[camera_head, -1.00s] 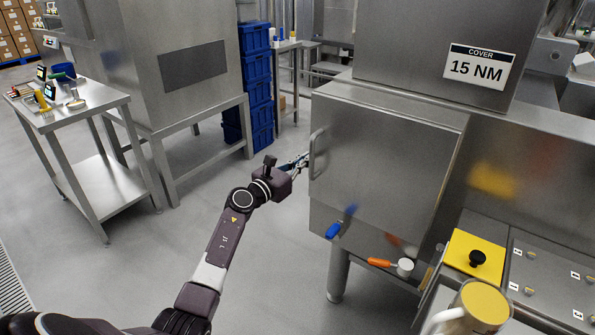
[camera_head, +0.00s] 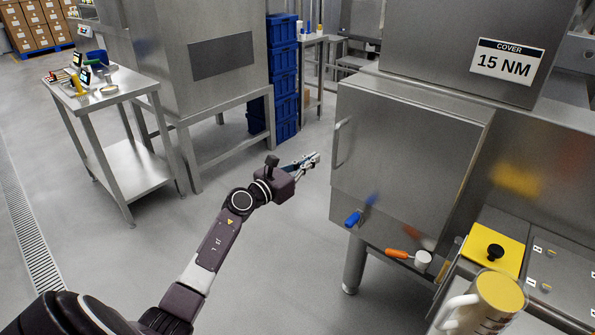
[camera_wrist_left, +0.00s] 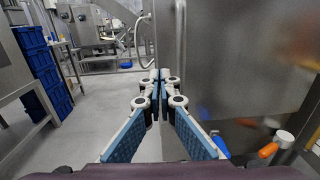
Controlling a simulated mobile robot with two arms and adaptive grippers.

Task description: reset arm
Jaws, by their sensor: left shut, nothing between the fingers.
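My left gripper (camera_head: 312,160) is stretched out over the floor, just left of the steel cabinet door. In the left wrist view its blue-padded fingers (camera_wrist_left: 158,78) meet at the tips, with nothing between them. The door (camera_head: 405,160) of the cabinet is closed, and its vertical handle (camera_head: 341,141) stands a little to the right of the fingertips, with a gap between. My right gripper is in neither view.
A blue-handled valve (camera_head: 354,217) and an orange-handled one (camera_head: 398,254) stick out below the door. A yellow-topped jug (camera_head: 490,300) stands at the lower right. A steel cart (camera_head: 125,105) is at the left, blue crates (camera_head: 284,75) behind.

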